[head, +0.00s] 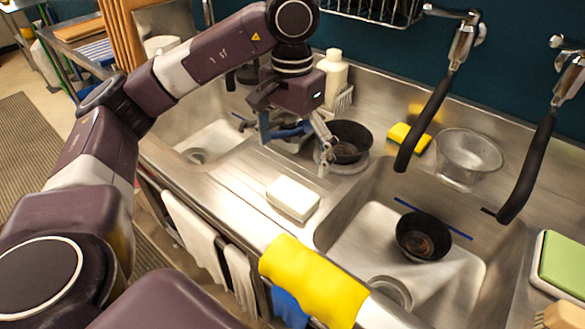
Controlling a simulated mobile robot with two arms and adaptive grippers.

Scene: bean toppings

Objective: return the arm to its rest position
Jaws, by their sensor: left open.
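My left arm reaches in from the left, and its gripper (294,152) points down over the sink's counter. Its fingers are spread and nothing shows between them. A black bowl (362,133) with something brown inside stands on a round grey base (358,167) just right of the fingers. The right finger overlaps the bowl's near left side in the picture; I cannot tell whether they touch. My right gripper is out of view.
A second black bowl (410,247) sits in the right sink basin (350,250). A white block (293,198) lies on the drainboard. A clear container (468,157), yellow sponge (409,138) and white bottle (333,75) stand behind. Two black-handled taps (428,115) (528,165) hang over the right side.

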